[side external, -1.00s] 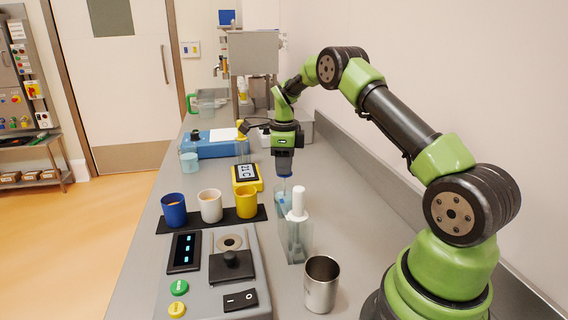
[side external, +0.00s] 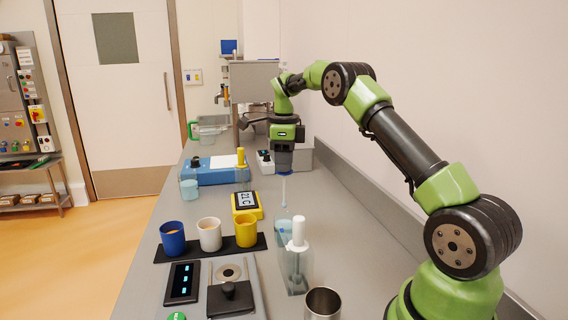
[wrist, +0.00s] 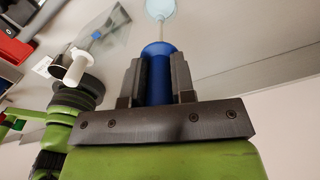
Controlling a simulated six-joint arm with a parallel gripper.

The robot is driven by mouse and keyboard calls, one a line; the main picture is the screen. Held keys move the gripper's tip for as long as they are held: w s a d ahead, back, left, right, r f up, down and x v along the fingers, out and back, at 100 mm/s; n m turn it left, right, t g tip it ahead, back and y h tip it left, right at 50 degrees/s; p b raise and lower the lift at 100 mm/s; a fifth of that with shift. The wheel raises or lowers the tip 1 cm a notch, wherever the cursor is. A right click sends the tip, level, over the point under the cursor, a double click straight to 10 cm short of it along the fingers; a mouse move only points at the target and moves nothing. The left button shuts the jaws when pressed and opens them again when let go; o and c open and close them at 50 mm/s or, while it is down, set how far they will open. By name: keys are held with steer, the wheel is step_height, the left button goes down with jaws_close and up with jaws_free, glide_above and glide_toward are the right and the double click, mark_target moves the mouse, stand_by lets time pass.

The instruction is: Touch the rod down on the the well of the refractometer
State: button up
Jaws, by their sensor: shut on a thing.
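My gripper (side external: 284,168) is shut on the blue handle (wrist: 158,75) of the rod. The thin pale rod (side external: 284,190) points straight down from the handle, above a small clear beaker with pale blue liquid (side external: 283,228). I cannot tell whether its lower end is inside the beaker's rim. In the wrist view the rod runs away from the handle toward a pale round patch.
A clear vessel with a white handle (side external: 298,236) and a metal cup (side external: 322,303) stand right. A yellow display unit (side external: 246,204) lies behind the cups.

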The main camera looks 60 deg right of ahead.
steer(key=a+f+n, duration=0.2)
steer(key=a+n, duration=0.1)
steer(key=a, duration=0.7)
steer(key=a+f+n, duration=0.2)
steer(key=a+n, duration=0.1)
steer(key=a, duration=0.8)
steer(key=shift+f, duration=0.2)
steer(key=shift+s+a+f, duration=0.1)
steer(key=shift+f, duration=0.35)
stand_by(1.0)
steer(key=shift+r, duration=0.15)
step_height(320, 180, up, 5)
steer(key=shift+f, duration=0.1)
stand_by(0.5)
